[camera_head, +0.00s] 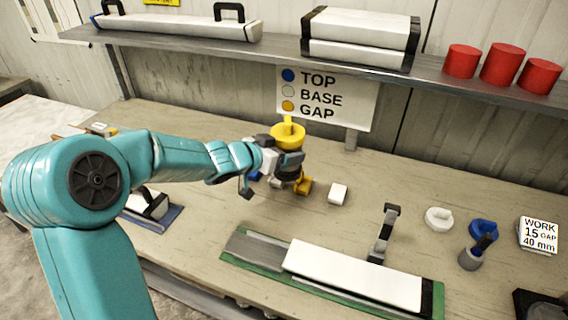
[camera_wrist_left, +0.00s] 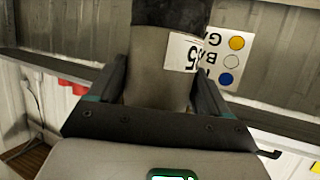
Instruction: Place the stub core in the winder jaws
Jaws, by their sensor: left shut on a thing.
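My left gripper (camera_head: 290,163) is over the back middle of the bench, shut on a grey cylinder with a dark end, which seems to be the stub core. In the left wrist view this cylinder (camera_wrist_left: 158,90) sits between the two fingers, its dark part at the picture's top. A yellow flanged piece (camera_head: 288,135) with a peg shows just above the gripper. Small yellow (camera_head: 304,186) and blue (camera_head: 255,176) parts show low beside the gripper. I cannot tell which part is the winder jaws, or whether the cylinder touches them.
A white block (camera_head: 338,193) lies right of the gripper. A black bracket (camera_head: 385,234) stands behind a long white piece on a green-edged board (camera_head: 234,261). White (camera_head: 439,217) and blue (camera_head: 483,229) rings and a grey cup (camera_head: 469,259) are at the right. A shelf (camera_head: 285,46) runs behind.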

